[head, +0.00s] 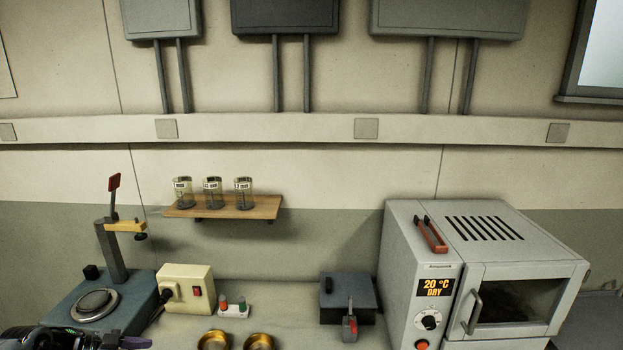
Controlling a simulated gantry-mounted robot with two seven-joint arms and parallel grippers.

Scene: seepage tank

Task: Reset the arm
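My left gripper (132,342) shows at the bottom left corner, dark with a purplish part, cut off by the lower edge of the head view. It is in front of the blue-grey stand base (82,304). Its fingers are too cropped to tell whether they are open or shut, and I see nothing clearly held. My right gripper is not in view.
A stand with a red-tipped post (113,250), a cream switch box (186,290), two brass dishes (259,341), a dark grey box (347,291) and an oven reading 20 °C DRY (520,300) line the bench. A wooden wall shelf (260,207) holds three glass jars (212,192).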

